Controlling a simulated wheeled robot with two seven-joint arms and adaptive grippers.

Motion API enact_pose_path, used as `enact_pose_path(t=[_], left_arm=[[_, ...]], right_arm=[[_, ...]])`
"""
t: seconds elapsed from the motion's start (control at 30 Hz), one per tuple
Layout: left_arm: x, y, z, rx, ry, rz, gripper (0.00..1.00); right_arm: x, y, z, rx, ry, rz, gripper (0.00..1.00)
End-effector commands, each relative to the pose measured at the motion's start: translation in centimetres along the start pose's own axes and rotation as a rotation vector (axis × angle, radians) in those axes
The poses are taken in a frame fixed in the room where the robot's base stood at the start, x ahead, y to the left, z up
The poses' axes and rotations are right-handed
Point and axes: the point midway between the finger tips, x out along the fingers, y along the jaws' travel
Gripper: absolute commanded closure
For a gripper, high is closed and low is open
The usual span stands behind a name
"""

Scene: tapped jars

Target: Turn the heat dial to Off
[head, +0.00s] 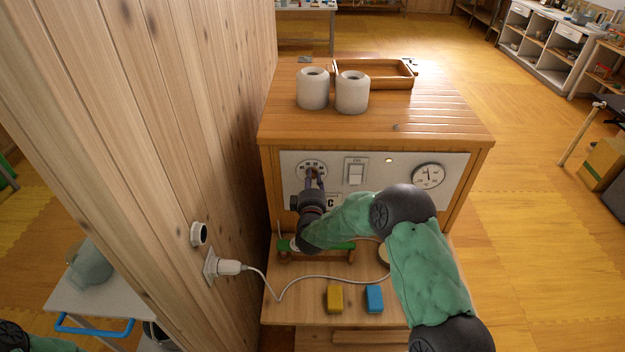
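The heat dial (304,165) is at the left end of the pale front panel (392,168) of a wooden cabinet. Its upper rim and dark marks show, but its middle and lower part are hidden behind my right gripper (314,177). The gripper's fingers point at the dial and overlap it in the head view. I cannot tell whether they touch or grasp it, or where the dial points. My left gripper is not in view; only a bit of my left arm shows at the bottom left corner.
A rocker switch (356,171), a small lamp (389,160) and a round gauge (428,176) share the panel. Two pale jars (352,93) and a wooden tray (400,83) stand on top. A wooden wall (170,130) rises close on the left. A plugged-in cable (285,292), yellow block (335,299) and blue block (374,299) lie below.

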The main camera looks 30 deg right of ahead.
Motion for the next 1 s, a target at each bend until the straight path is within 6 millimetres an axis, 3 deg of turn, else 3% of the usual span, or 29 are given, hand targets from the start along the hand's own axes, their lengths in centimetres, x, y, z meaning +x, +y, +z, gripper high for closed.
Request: enact_pose_path(t=[0.47, 1.0], left_arm=[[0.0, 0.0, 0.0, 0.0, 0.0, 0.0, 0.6], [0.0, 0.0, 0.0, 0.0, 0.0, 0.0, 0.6]], right_arm=[[-0.5, 0.0, -0.1, 0.001, 0.001, 0.001, 0.56], [-9.9, -0.1, -0.1, 0.0, 0.002, -0.002, 0.56]])
